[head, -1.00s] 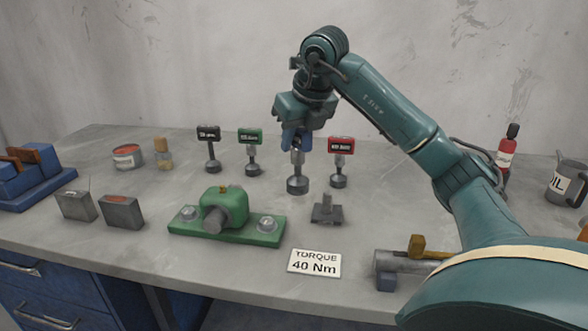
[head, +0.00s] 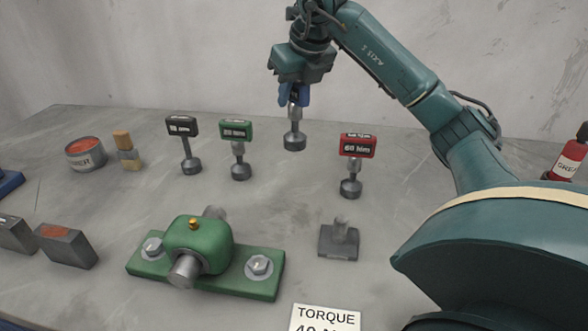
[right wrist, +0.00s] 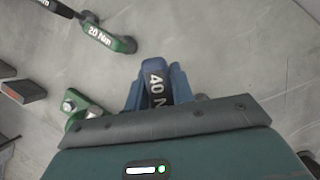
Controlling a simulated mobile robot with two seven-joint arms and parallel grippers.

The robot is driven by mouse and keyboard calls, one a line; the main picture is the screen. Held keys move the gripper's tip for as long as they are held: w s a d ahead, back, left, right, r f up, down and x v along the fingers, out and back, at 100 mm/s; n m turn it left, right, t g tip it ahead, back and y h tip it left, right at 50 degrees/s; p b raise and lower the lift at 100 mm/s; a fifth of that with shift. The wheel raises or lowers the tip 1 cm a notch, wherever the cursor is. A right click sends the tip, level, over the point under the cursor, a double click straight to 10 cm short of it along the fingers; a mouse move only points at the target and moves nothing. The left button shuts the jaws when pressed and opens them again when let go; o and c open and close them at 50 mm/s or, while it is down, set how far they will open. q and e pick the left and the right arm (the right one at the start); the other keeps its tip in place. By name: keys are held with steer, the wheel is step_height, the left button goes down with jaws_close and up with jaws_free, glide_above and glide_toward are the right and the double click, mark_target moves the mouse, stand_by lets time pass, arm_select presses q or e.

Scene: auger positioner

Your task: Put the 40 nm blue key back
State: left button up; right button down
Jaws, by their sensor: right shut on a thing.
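My right gripper (head: 293,97) is shut on the blue key and holds it upright, its grey shaft and socket (head: 294,141) pointing down. In the right wrist view the blue key (right wrist: 156,88) sits between the fingers, its "40 N" lettering readable. In the head view the key is between the green key (head: 237,150) and the red 60 Nm key (head: 354,165). Its socket appears higher in the picture than theirs; I cannot tell its exact height above the bench. The black key (head: 185,145) stands further left. My left gripper is not in view.
A green fixture (head: 205,258) with a shaft and bolts stands in front. A small grey square-based post (head: 340,238) is right of it. A torque sign (head: 325,316) is at the front edge. A can (head: 86,154) and a brush (head: 127,152) stand back left.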

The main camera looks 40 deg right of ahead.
mark_target(307, 97)
steer(key=shift+w+d+f, duration=0.1)
steer(key=shift+w+d, duration=0.1)
steer(key=shift+f+b, duration=0.7)
steer(key=shift+f, duration=4.1)
steer(key=c, duration=1.2)
jaws_free()
steer(key=shift+f, duration=0.15)
steer(key=shift+o, duration=0.2)
steer(key=p+v, duration=0.1)
steer(key=v, duration=1.1)
steer(key=shift+a, duration=0.1)
